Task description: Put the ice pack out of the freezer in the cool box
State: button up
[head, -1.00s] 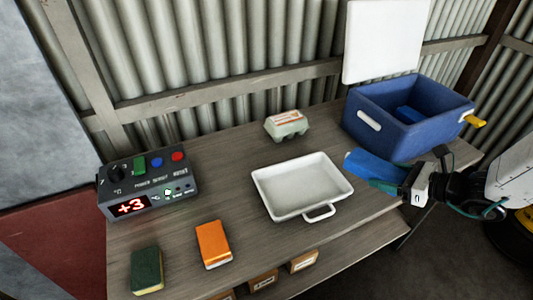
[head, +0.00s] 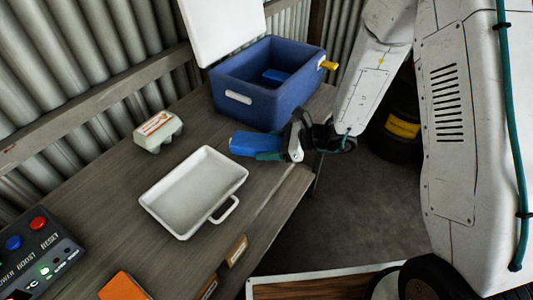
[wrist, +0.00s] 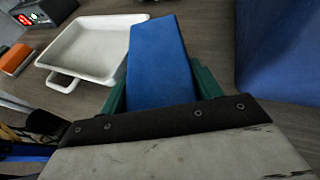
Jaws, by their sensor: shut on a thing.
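A blue ice pack (head: 255,145) is held in my gripper (head: 268,152), which is shut on it above the table's front edge. In the wrist view the ice pack (wrist: 160,62) sticks out between the green fingers (wrist: 160,90). The blue cool box (head: 262,103) stands at the back right of the table, just behind my gripper, with its white lid (head: 222,25) raised. Another blue thing (head: 276,76) lies inside it. The held pack is outside the box, in front of its near wall. The freezer cannot be made out.
A white tray (head: 195,190) with a handle stands left of my gripper. An egg carton (head: 157,130) is behind the tray. A control box (head: 40,255) and an orange block (head: 122,287) are at the left.

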jog(key=shift+f, duration=1.8)
jog(key=shift+f, duration=0.15)
jog(key=o, duration=1.3)
jog(key=shift+c, duration=0.2)
